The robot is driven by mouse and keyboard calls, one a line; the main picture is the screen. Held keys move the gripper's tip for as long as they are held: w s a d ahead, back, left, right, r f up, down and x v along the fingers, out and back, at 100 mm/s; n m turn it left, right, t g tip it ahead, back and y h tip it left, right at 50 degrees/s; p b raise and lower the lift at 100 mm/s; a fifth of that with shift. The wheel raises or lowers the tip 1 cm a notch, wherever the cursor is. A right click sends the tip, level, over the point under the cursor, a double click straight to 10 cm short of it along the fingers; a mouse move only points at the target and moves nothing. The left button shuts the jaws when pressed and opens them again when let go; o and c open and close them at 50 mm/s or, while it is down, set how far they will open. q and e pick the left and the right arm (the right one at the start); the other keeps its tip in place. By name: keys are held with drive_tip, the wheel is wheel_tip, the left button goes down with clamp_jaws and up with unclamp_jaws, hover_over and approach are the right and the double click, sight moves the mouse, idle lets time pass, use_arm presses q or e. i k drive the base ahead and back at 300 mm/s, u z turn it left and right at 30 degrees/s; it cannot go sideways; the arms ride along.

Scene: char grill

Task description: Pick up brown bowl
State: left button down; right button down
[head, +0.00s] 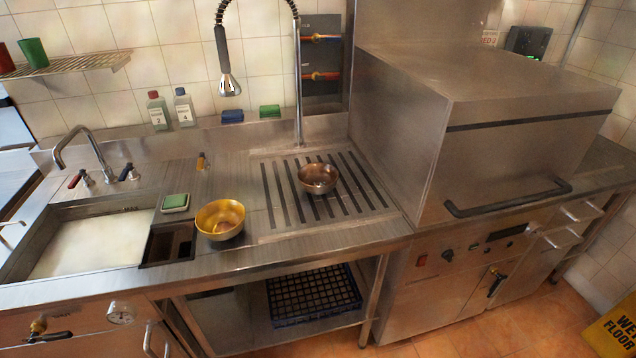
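A brown bowl (318,178) stands upright on the slotted drain area of the steel counter, right of the middle of the sink unit. A golden-yellow bowl (220,219) stands upright to its left, nearer the counter's front edge. The two bowls are apart. Neither of my grippers shows in the head view.
A filled sink (90,244) with a tap lies at left. A steel dishwasher hood (500,130) with a black handle blocks the right side. A spray hose (226,70) hangs above the counter. Bottles and sponges line the back. A dark rack (312,297) sits below.

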sight(316, 178)
drive_tip(key=z, duration=2.1)
drive_tip(key=i, duration=2.2)
drive_tip(key=u, duration=2.85)
